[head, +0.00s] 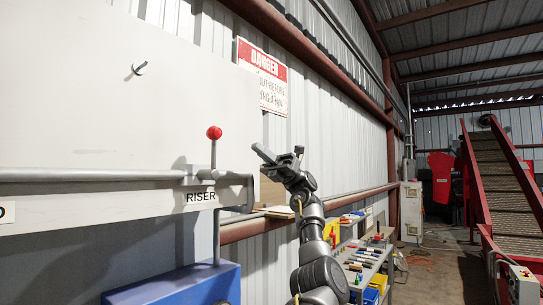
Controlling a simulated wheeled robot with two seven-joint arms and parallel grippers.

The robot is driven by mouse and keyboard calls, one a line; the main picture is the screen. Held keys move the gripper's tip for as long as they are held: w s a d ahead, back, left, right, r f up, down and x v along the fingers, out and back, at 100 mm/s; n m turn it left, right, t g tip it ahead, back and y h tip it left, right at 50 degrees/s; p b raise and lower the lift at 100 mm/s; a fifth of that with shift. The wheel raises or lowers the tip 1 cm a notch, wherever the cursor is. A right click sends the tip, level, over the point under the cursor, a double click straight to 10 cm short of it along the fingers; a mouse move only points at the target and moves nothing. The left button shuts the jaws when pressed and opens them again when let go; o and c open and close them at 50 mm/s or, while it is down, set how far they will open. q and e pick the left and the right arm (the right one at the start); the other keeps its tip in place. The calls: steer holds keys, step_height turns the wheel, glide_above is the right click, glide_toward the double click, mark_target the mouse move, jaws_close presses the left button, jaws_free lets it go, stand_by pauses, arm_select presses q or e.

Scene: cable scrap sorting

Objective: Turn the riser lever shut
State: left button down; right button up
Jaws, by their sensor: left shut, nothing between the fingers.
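The riser lever (214,152) is a thin grey rod with a round red knob (214,132) on top. It stands upright above the grey pipe (100,174), over the RISER label (201,197). My left gripper (263,153) is to the right of the lever, a little lower than the knob, and apart from it in the picture. Its fingers are shut and empty, pointing up and left. My right gripper is not in view.
A blue box (180,286) stands below the pipe. A red DANGER sign (262,75) hangs on the corrugated wall. A workbench (371,257) with several tools and bins stands at the right. A conveyor (503,185) rises at far right.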

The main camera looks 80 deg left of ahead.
arm_select(q)
steer(key=w, duration=0.1)
steer(key=w+a, duration=0.1)
steer(key=w+p, duration=0.1)
steer(key=shift+w+a+f, duration=0.2)
steer(key=shift+w+f, duration=0.1)
steer(key=shift+w, duration=0.05)
stand_by(0.6)
